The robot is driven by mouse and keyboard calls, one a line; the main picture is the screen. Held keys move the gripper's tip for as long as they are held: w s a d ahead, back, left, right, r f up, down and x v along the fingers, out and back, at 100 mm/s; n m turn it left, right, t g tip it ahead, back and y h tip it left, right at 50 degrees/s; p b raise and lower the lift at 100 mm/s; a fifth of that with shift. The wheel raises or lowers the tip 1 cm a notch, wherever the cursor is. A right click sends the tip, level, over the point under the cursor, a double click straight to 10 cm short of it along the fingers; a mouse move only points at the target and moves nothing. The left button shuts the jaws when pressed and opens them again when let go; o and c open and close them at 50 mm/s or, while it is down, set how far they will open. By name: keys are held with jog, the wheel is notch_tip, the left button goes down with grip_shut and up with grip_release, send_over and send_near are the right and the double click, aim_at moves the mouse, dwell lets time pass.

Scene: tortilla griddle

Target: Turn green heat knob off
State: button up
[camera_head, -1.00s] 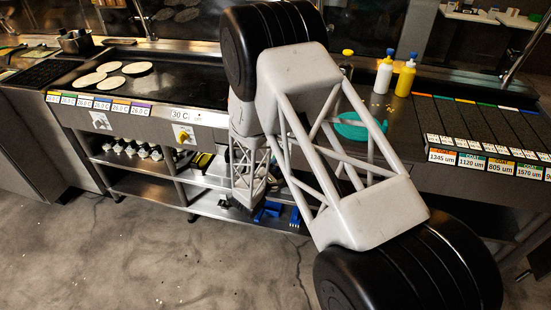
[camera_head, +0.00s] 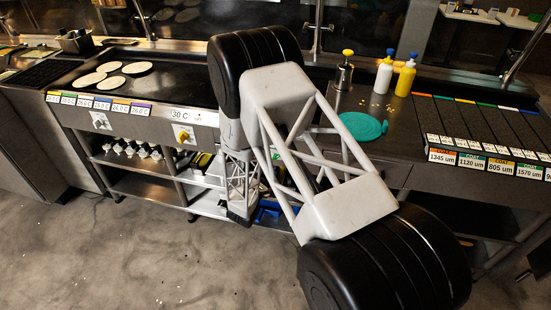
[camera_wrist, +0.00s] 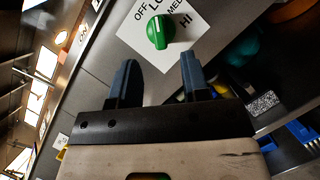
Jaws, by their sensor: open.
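The green heat knob (camera_wrist: 158,32) sits on a white label (camera_wrist: 128,32) printed OFF, LO, MED and HI in the wrist view. The knob's white line points up in the picture, roughly toward LO. My gripper (camera_wrist: 159,66) is open and empty, its two dark blue fingers spread apart. The knob lies just beyond the fingertips, roughly centred between them, and appears not to be touched. In the head view my arm hides most of the front panel around the gripper.
A yellow knob (camera_head: 183,137) and a white knob (camera_head: 100,121) are on the front panel at the left. Tortillas (camera_head: 90,79) lie on the griddle (camera_head: 185,85). A teal lid (camera_head: 362,126) and squeeze bottles (camera_head: 405,76) stand on the counter. Open shelves (camera_head: 145,187) lie below.

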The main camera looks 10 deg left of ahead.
jog(key=shift+x, duration=3.4)
jog(key=c, duration=0.7)
